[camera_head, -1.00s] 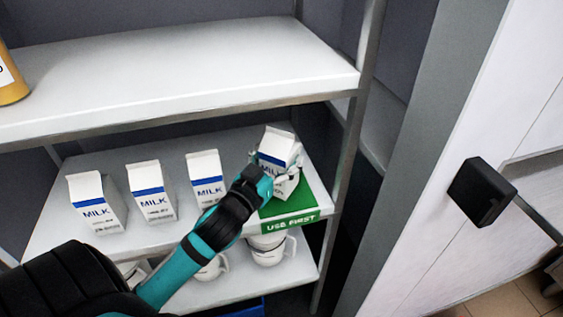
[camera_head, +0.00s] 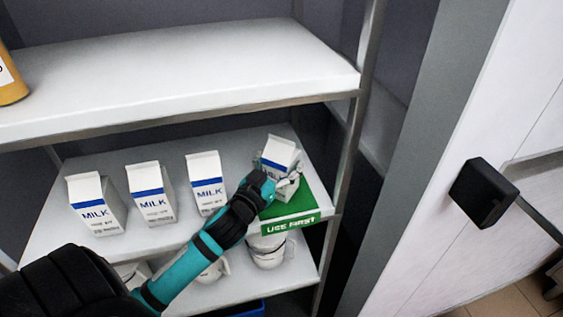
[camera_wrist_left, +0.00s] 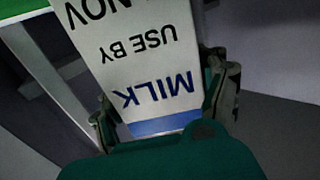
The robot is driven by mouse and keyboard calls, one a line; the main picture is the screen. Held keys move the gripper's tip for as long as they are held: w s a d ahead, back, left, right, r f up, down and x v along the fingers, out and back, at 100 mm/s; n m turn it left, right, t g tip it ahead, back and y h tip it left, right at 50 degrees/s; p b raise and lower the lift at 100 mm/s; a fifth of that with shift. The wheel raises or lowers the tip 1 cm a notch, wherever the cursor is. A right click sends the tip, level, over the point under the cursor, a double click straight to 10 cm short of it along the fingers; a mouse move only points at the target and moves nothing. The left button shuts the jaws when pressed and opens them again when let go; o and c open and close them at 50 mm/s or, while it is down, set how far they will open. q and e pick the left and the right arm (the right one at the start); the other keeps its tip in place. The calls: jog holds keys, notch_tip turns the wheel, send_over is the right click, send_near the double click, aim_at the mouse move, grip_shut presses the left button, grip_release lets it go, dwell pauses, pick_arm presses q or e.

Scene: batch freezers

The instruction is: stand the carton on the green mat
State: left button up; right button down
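The milk carton (camera_head: 280,152), white with a blue band, is at the green "USE FIRST" mat (camera_head: 300,208) at the right end of the middle shelf. It looks slightly tilted in the head view. My left gripper (camera_head: 284,182) has its fingers around the carton's sides. In the left wrist view the carton (camera_wrist_left: 140,62) fills the middle, with a finger of my left gripper (camera_wrist_left: 165,105) on each side. The carton's base is hidden by the gripper, so I cannot tell whether it touches the mat. My right gripper is not in view.
Three more milk cartons (camera_head: 151,193) stand in a row to the left on the same shelf (camera_head: 120,160). The upper shelf (camera_head: 190,70) lies above, and a metal post (camera_head: 345,180) stands at the right. White mugs (camera_head: 266,250) are on the shelf below.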

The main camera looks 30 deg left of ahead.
pick_arm(q)
jog(key=o, duration=0.5)
jog(key=shift+r, duration=0.15)
jog(key=s, duration=0.8)
jog(key=s+d, duration=0.1)
jog(key=s, duration=0.3)
jog(key=shift+p, duration=0.3)
